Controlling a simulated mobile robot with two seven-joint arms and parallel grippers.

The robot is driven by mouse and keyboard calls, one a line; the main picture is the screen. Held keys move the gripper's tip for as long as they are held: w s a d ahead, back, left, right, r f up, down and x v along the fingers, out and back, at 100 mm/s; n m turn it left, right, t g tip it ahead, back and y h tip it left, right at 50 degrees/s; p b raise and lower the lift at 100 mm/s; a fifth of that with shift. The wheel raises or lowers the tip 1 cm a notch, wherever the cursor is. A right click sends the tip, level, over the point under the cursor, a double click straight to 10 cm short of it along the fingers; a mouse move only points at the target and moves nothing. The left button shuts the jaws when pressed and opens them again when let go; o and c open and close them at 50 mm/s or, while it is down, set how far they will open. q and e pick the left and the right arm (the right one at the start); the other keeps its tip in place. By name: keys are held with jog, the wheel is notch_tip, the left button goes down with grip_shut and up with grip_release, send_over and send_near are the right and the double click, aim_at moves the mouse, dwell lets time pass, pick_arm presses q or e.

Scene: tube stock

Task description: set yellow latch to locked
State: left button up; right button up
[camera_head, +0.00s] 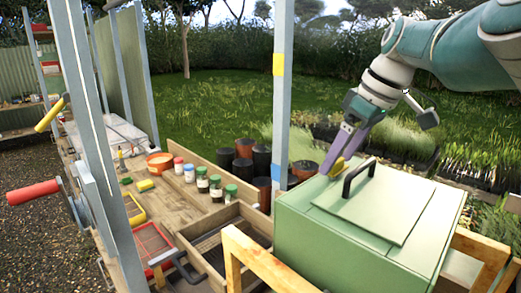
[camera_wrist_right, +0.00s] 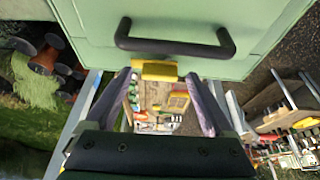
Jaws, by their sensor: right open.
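The yellow latch (camera_head: 338,168) is a small yellow block at the far top edge of the green box (camera_head: 340,250). In the right wrist view the latch (camera_wrist_right: 160,71) sits below the black handle (camera_wrist_right: 172,45) of the box. My right gripper (camera_head: 343,158) is open, its purple fingers pointing down at the latch. In the right wrist view my right gripper (camera_wrist_right: 157,82) has one finger on each side of the latch, with gaps showing. Fingers partly hide the latch in the head view. My left gripper is not in view.
A wooden bench (camera_head: 165,203) with jars, an orange bowl (camera_head: 160,162) and a wooden tray (camera_head: 235,215) lies left of the box. Dark pots (camera_head: 262,160) stand behind. A blue-grey post (camera_head: 283,60) rises near the box. A red-handled crank (camera_head: 33,193) is at the left.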

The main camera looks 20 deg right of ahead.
jog(key=c, duration=1.4)
